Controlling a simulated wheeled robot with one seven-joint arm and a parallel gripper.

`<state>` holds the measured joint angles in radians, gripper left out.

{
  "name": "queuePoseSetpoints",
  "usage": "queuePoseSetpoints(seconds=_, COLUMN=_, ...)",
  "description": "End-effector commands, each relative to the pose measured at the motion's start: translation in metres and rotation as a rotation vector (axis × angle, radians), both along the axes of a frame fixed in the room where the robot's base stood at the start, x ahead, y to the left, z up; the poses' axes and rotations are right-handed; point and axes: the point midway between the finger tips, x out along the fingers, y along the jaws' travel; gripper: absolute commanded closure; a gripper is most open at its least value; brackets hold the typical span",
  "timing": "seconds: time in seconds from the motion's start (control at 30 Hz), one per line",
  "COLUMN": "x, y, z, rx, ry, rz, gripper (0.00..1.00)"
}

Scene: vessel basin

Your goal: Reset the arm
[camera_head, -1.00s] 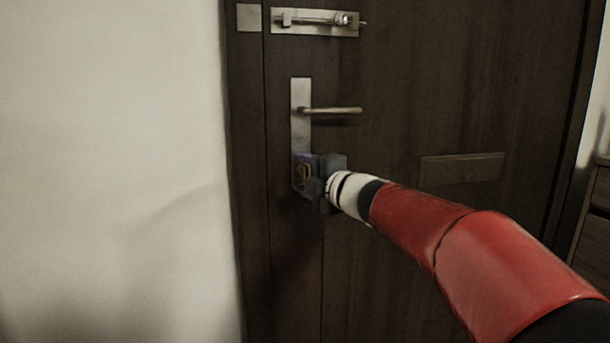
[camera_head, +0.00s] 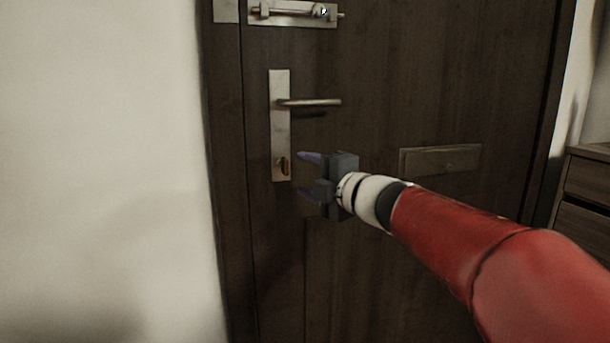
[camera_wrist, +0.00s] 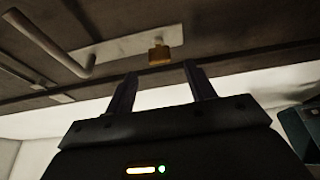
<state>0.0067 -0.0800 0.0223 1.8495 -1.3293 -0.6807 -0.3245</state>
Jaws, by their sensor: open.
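My gripper (camera_head: 302,175) is open and empty in front of the dark door, to the lower right of the lock plate. Its two fingers point left and stand apart. In the wrist view my gripper (camera_wrist: 160,84) shows both fingers spread with nothing between them. The brass thumb-turn (camera_head: 284,165) sits low on the metal lock plate (camera_head: 280,130), clear of the fingers. It also shows in the wrist view (camera_wrist: 159,53), beyond the fingertips.
The dark wooden door (camera_head: 370,60) stands closed-looking ahead. A lever handle (camera_head: 315,102) juts out above my gripper, and a slide bolt (camera_head: 290,12) is higher up. A mail slot plate (camera_head: 440,159) is to the right. A drawer cabinet (camera_head: 588,185) stands at the right edge.

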Motion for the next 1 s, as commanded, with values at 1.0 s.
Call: queuePoseSetpoints(seconds=1.0, x=-0.284, y=-0.140, z=-0.240, rx=1.113, ry=1.270, rz=-1.327, gripper=0.45)
